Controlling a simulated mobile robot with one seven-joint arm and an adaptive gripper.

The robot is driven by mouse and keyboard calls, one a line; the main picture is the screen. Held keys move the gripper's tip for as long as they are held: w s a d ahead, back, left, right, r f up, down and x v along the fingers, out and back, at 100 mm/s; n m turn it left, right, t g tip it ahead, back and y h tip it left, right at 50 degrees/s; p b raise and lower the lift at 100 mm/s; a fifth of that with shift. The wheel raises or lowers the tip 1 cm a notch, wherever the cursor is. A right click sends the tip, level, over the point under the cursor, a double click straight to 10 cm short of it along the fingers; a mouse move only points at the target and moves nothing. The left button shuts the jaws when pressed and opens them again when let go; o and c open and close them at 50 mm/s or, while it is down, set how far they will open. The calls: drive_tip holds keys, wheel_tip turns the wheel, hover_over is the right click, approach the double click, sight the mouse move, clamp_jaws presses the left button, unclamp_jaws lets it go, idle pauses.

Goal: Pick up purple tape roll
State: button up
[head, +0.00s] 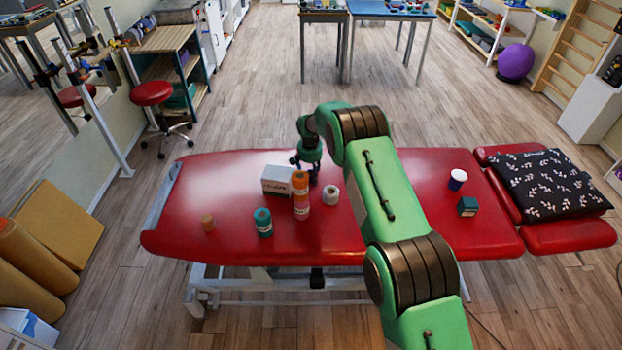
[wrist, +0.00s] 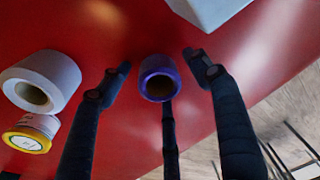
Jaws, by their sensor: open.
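The purple tape roll (wrist: 158,78) stands on the red treatment table, its round hole facing the wrist camera. It lies between the dark fingers of my gripper (wrist: 157,64), which are spread wide. One finger is on its left, one on its right, and a third dark finger reaches up just below it. I see no finger clearly closed on it. In the head view my gripper (head: 306,170) hangs low over the table, behind the orange bottle; the purple roll cannot be made out there.
A white box (head: 278,181), an orange bottle (head: 301,189) and a white roll (head: 331,195) stand close to my gripper. A teal bottle (head: 263,222) and tan roll (head: 208,223) are nearer left. A cup (head: 457,180), teal box (head: 467,207) and patterned pillow (head: 548,184) are right.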

idle(0.5)
drive_tip(key=c, duration=1.2)
drive_tip(key=shift+r, duration=0.15)
wheel_tip(320, 180, up, 10)
drive_tip(key=shift+f+p, duration=0.15)
drive_tip(key=shift+p, duration=0.8)
